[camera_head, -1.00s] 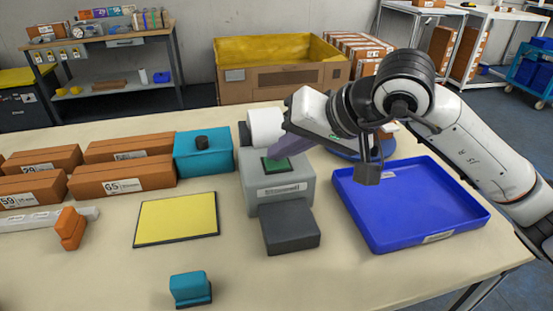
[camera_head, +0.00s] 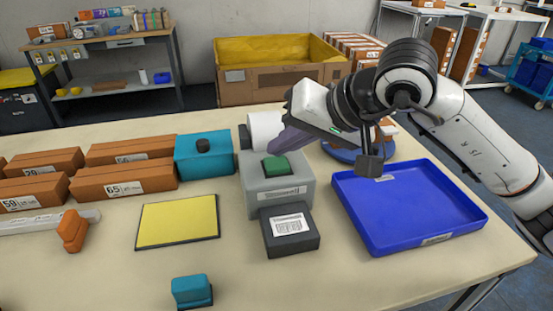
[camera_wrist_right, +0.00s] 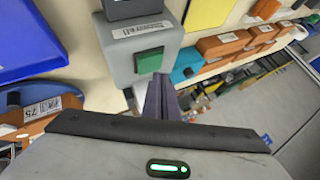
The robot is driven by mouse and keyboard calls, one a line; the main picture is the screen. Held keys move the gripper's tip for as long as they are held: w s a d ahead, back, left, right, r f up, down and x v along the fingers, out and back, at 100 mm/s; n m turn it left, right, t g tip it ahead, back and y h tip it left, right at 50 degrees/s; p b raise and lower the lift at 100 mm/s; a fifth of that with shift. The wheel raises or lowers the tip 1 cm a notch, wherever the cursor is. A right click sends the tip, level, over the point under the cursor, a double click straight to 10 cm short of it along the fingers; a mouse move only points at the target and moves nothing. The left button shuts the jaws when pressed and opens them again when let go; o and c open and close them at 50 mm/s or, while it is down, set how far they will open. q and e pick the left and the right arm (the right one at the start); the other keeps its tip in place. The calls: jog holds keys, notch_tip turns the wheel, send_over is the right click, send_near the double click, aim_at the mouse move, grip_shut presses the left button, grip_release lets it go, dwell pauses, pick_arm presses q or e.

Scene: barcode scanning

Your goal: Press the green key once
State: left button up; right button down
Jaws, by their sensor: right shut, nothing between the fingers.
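The green key (camera_head: 276,167) stands raised on top of the grey box (camera_head: 268,198). It also shows in the right wrist view (camera_wrist_right: 149,61). My right gripper (camera_head: 274,148) is shut and empty, with its purple fingertips just above and behind the key. A small gap seems to separate them, though contact is hard to judge. In the right wrist view the shut fingers (camera_wrist_right: 161,80) point toward the key's edge. A dark grey block (camera_head: 270,243) in front of the grey box carries a white printed label (camera_head: 289,224). My left gripper is not in view.
A white roll (camera_head: 264,128) stands behind the grey box. A blue tray (camera_head: 400,215) lies to the right, empty. A yellow pad (camera_head: 178,220), a teal box (camera_head: 203,160) and several brown cartons are to the left. A small teal block (camera_head: 191,291) lies in front.

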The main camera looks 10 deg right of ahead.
aim_at(282, 166)
jog(key=shift+r, duration=0.1)
jog(key=shift+r+p, duration=1.45)
jog(key=shift+r, duration=1)
